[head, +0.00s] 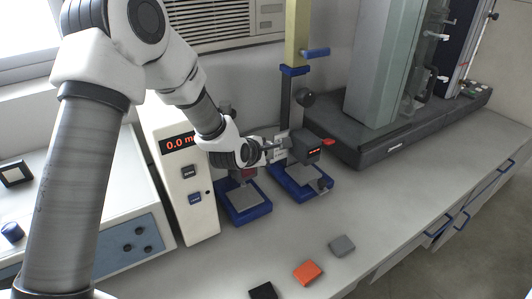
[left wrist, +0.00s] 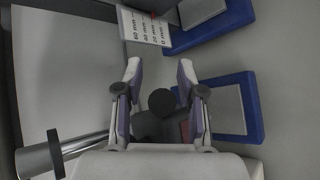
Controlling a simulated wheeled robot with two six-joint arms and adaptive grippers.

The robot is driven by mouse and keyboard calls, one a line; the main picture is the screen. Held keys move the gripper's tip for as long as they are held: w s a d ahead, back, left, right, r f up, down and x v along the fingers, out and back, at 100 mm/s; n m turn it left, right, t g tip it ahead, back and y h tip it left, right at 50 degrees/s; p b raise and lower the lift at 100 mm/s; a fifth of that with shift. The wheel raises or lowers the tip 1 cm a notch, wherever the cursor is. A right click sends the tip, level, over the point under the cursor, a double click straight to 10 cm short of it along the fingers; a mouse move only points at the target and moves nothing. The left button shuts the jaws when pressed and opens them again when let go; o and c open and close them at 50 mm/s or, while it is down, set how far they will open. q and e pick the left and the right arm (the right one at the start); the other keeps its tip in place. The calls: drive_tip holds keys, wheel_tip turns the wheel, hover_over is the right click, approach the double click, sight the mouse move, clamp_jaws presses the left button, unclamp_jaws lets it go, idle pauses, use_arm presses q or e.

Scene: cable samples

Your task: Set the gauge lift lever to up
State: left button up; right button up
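A gauge (head: 306,150) with a small lit display stands on a blue base (head: 325,191) at the middle of the bench. A red lever (head: 328,142) sticks out from its right side, roughly level. A second blue base (head: 236,214) with a grey plate stands left of it, its upper part mostly behind my arm. My left gripper (head: 279,148) is just left of the gauge display. In the left wrist view its fingers (left wrist: 159,75) are spread, with a dark round knob (left wrist: 162,102) between and behind them. I cannot tell if they touch it. The right gripper is out of view.
A white instrument (head: 187,195) reading 0.0 stands at left. A tall grey machine (head: 378,75) stands behind on the right. Black, orange (head: 308,271) and grey (head: 342,245) blocks lie near the front edge. A scale card (left wrist: 146,27) shows in the wrist view.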

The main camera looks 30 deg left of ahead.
use_arm(q)
drive_tip(key=v, duration=1.2)
drive_tip(key=shift+f, duration=0.1)
